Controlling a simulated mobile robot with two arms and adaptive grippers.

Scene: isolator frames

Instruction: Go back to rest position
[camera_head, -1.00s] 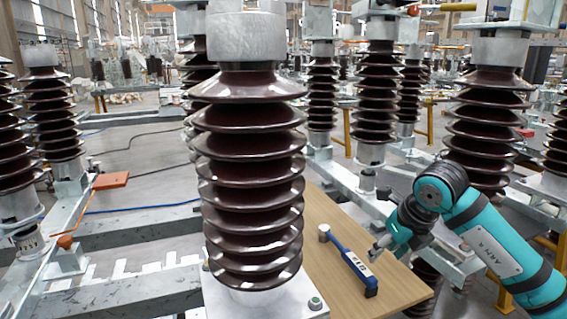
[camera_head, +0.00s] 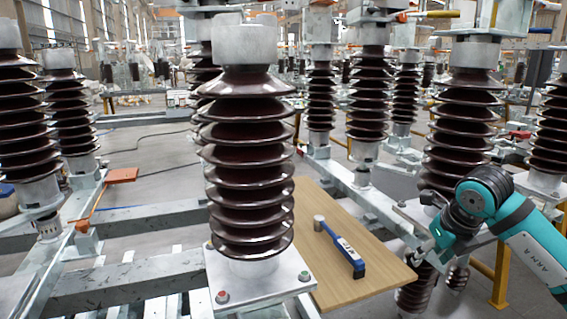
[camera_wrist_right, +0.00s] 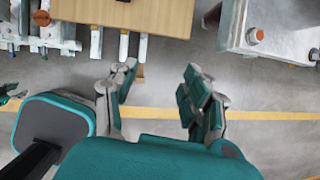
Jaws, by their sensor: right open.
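My right gripper (camera_head: 424,252) is at the right of the head view, beside the right edge of the wooden board. In the right wrist view the gripper (camera_wrist_right: 158,95) has its two fingers wide apart, with only grey floor and a yellow line between them. It is open and empty. My teal right arm comes in from the right. My left gripper does not show in the head view.
A blue-handled hammer (camera_head: 341,247) lies on the wooden board (camera_head: 350,290), apart from my gripper. A large brown ribbed insulator (camera_head: 250,165) stands in front on a metal plate (camera_head: 262,298). More insulators (camera_head: 468,130) and steel beams surround the board.

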